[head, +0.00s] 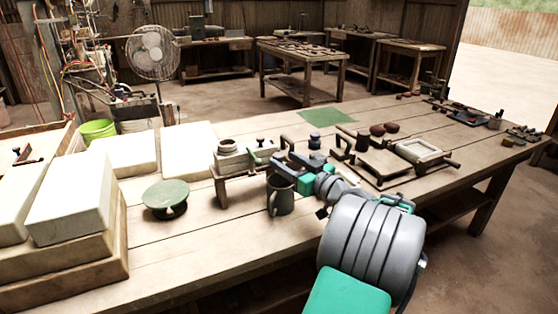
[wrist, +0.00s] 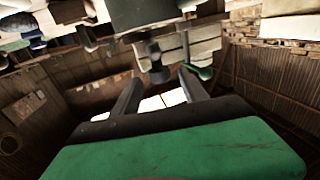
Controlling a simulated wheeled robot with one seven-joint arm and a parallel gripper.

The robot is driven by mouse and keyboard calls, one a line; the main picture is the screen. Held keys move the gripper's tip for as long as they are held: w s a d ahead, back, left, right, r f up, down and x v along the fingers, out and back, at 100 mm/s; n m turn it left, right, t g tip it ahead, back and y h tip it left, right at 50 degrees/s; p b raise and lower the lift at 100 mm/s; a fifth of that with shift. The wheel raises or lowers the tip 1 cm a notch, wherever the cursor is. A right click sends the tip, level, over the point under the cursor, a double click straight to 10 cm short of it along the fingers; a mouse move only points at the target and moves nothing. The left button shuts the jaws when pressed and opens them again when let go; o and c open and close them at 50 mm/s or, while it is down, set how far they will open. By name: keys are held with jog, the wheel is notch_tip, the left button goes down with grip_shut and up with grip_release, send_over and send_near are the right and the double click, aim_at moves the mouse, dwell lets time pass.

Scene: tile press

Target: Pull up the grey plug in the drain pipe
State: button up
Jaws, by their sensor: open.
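A small dark grey knob, which looks like the plug (head: 260,142), stands up from a grey block-like fitting (head: 262,158) on the low wooden stand. I cannot clearly make out the drain pipe itself. My gripper (head: 276,151) is just right of the knob and points left across the table. In the wrist view, which looks upside down, my gripper (wrist: 158,85) has its two fingers apart. The dark plug (wrist: 157,73) shows between and beyond the fingertips. I cannot tell whether either finger touches it.
A dark mug (head: 281,198) stands just below my gripper. A green round turntable (head: 166,194) is to the left, with pale slabs (head: 75,195) beyond. A wooden press board (head: 382,165) and a framed tile mould (head: 423,150) lie to the right.

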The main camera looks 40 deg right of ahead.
jog(key=shift+w, duration=1.35)
jog(key=shift+c, duration=0.5)
grip_shut()
